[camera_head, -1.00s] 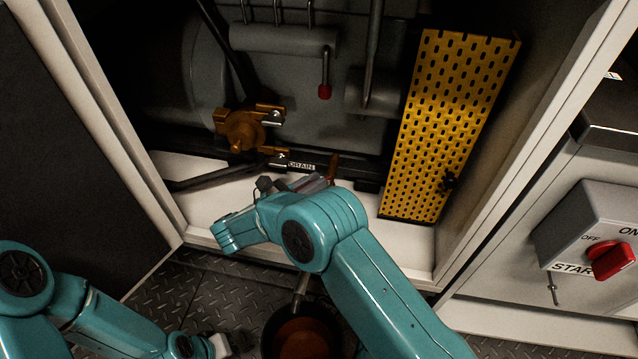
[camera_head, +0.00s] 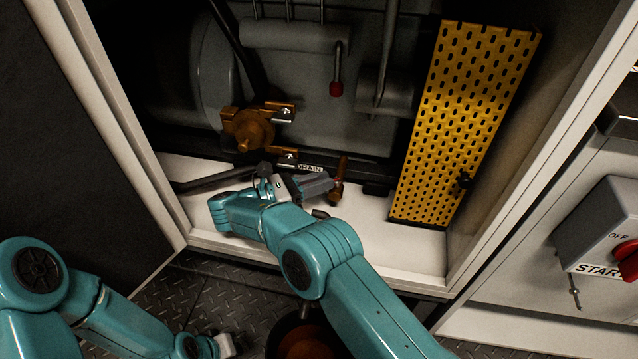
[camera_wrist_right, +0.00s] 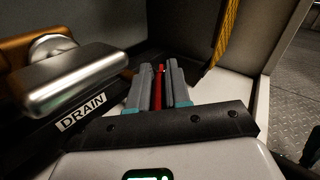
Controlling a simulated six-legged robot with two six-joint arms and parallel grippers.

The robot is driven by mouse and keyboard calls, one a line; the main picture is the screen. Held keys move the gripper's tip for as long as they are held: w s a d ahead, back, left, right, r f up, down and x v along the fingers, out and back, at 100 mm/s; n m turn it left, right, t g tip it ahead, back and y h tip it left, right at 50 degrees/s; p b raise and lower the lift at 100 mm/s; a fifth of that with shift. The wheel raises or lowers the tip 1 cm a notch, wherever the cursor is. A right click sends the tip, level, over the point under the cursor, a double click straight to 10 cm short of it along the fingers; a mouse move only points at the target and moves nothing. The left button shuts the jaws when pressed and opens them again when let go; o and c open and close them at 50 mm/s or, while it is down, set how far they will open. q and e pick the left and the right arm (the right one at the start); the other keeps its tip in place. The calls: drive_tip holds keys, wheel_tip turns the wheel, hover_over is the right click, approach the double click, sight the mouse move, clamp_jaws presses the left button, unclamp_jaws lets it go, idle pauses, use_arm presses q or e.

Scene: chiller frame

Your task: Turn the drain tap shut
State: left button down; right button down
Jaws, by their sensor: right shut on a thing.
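The drain tap (camera_head: 342,168) is a small upright orange-brown lever with a brassy body, just right of the DRAIN label (camera_head: 309,168) at the cabinet's floor. My right gripper (camera_head: 326,184) reaches in from the left, its jaws at the tap. In the right wrist view, the tap's red handle (camera_wrist_right: 158,92) stands between the two grey fingers of my right gripper (camera_wrist_right: 160,82), which are shut on it. The tap's lower part is partly hidden by the gripper. My left gripper (camera_head: 226,345) is low over the floor, away from the tap; its jaws are unclear.
A yellow perforated panel (camera_head: 465,120) stands right of the tap. A brass-coloured fitting (camera_head: 252,130) is at left, and a pipe with a red tip (camera_head: 336,88) hangs above. A dark bucket (camera_head: 276,340) is on the floor below. A switch box (camera_head: 607,230) is at far right.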

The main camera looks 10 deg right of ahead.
drive_tip(key=shift+s+d+f+g, duration=0.1)
drive_tip(key=shift+d+g, duration=0.05)
drive_tip(key=shift+g, duration=0.15)
drive_tip(key=c, duration=1.1)
unclamp_jaws()
